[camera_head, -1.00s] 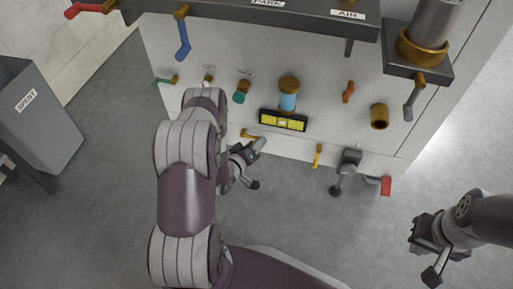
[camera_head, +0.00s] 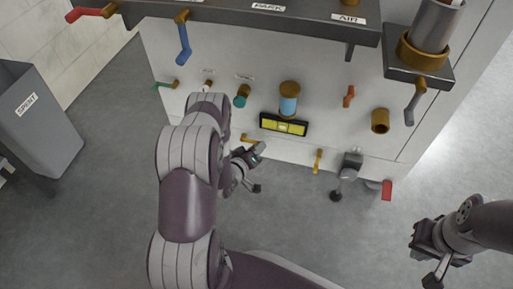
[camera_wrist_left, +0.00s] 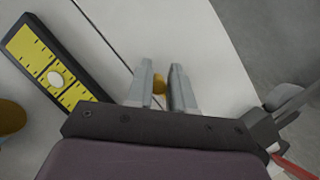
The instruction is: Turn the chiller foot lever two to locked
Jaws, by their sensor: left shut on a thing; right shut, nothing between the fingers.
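Two small yellow levers sit low on the white cabinet: the left one (camera_head: 248,140) points sideways, the right one (camera_head: 318,161) hangs down. The frames do not show which is lever two. My left gripper (camera_head: 262,147) is beside the left lever, pointing right. In the left wrist view its fingers (camera_wrist_left: 162,90) are close together on a yellow piece (camera_wrist_left: 159,83), apparently that lever's handle, mostly hidden between them. My right gripper (camera_head: 424,235) is shut and empty, over the floor at the lower right.
A yellow spirit level (camera_head: 284,125) is on the cabinet just above; it also shows in the left wrist view (camera_wrist_left: 50,62). A grey clamp-like foot (camera_head: 349,168) and red handle (camera_head: 387,190) are to the right. A grey SPENT bin (camera_head: 50,120) stands left. The floor in front is clear.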

